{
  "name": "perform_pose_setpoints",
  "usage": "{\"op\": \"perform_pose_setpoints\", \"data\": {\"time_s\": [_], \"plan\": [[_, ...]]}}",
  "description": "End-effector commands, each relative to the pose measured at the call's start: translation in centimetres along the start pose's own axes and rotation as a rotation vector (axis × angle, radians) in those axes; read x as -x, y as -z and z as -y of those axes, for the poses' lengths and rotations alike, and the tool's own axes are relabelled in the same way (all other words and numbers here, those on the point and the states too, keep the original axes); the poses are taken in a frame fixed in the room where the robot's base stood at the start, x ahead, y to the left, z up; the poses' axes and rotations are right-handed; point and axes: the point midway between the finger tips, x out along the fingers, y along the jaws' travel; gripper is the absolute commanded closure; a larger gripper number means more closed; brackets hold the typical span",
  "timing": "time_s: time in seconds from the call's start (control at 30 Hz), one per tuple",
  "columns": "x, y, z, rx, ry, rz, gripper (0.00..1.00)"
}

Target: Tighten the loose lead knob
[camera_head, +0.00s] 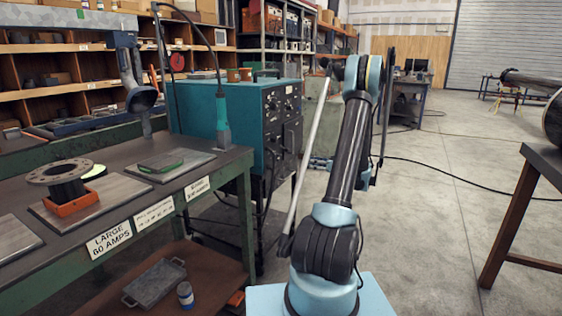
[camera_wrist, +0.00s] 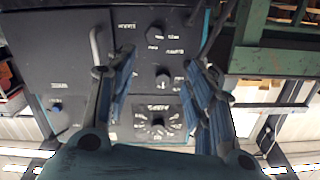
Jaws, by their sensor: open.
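The teal welding machine (camera_head: 235,115) stands beyond the bench, its dark front panel facing right. That panel fills much of the wrist view (camera_wrist: 70,50). It carries an upper round knob (camera_wrist: 154,35), a middle round knob (camera_wrist: 163,80), a dial with a ring of marks (camera_wrist: 157,126) and a blue-tipped knob (camera_wrist: 56,106) at the left. I cannot tell which is the lead knob or whether any is loose. My gripper (camera_wrist: 149,72) is open and empty in front of the panel, its fingers left and right of the middle knob. Contact is not visible.
A cable runs to a teal handle (camera_head: 222,125) near the bench edge. A table (camera_head: 545,175) stands at right. The floor (camera_head: 440,180) between is mostly clear.

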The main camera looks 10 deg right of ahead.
Motion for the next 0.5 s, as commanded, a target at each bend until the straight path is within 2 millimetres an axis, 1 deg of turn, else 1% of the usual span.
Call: {"op": "perform_pose_setpoints", "data": {"time_s": [0.03,0.13,0.27,0.37,0.5], "plan": [[0.3,-0.4,-0.5,0.010,-0.002,-0.014,0.51],[0.8,-0.7,-1.0,0.028,-0.003,-0.035,0.51],[0.6,-0.8,-1.1,0.036,-0.003,-0.046,0.51],[-0.4,-0.7,-1.1,0.036,0.000,-0.046,0.51],[-2.6,-0.6,-1.0,0.036,0.001,-0.045,0.51]]}}
